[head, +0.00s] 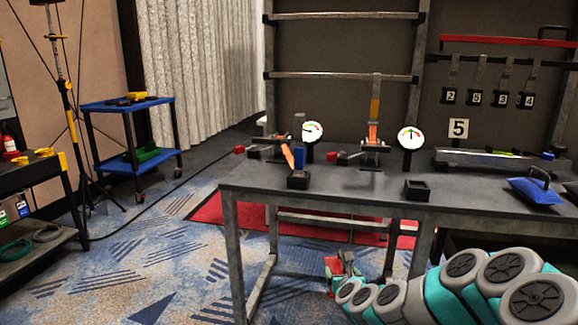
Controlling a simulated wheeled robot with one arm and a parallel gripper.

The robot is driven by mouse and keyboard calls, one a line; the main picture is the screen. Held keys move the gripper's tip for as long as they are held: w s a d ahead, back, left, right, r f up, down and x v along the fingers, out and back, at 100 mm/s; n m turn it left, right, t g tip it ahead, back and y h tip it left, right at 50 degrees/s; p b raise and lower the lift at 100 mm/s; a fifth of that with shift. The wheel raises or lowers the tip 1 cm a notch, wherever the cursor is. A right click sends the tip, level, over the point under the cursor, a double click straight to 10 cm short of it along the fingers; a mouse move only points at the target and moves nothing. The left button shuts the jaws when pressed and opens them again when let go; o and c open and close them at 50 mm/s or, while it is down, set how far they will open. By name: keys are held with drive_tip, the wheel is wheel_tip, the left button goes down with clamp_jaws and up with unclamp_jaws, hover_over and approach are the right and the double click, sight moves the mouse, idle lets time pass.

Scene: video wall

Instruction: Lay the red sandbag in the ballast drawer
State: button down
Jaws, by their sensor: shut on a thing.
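My teal and grey arm reaches in from the bottom right, below the table's front edge. My gripper (342,268) is at its far end, small and partly hidden by the wrist. It is shut on a small red thing (333,264), which looks like the red sandbag, held low in front of the table. Most of it is hidden or too small to make out. I cannot pick out the ballast drawer in this view.
A grey table (345,198) stands ahead, bearing dials, clamps, a small black open box (417,190) and a blue sandbag (535,190) at right. A red mat (215,211) lies beneath. A blue cart (128,104) stands at left. The patterned carpet front left is clear.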

drive_tip(key=shift+r, duration=0.15)
drive_tip(key=r, duration=0.2)
drive_tip(key=r+m+h, duration=0.1)
drive_tip(key=r, duration=0.2)
drive_tip(key=r+h, duration=0.1)
drive_tip(key=r, duration=0.2)
drive_tip(key=shift+w+d+r+m, duration=0.25)
drive_tip(key=shift+w+m, duration=0.15)
drive_tip(key=shift+m+g+h, duration=0.3)
drive_tip(key=shift+m+h, duration=0.4)
drive_tip(key=shift+h, duration=0.2)
drive_tip(key=r, duration=0.1)
drive_tip(key=s+r, duration=0.1)
drive_tip(key=r, duration=0.1)
drive_tip(key=s+r, duration=0.1)
drive_tip(key=shift+s+r, duration=0.2)
drive_tip(key=shift+r, duration=0.15)
drive_tip(key=shift+s+a+r, duration=0.25)
drive_tip(key=shift+s+r, duration=0.1)
drive_tip(key=shift+s, duration=0.25)
drive_tip(key=shift+d, duration=0.15)
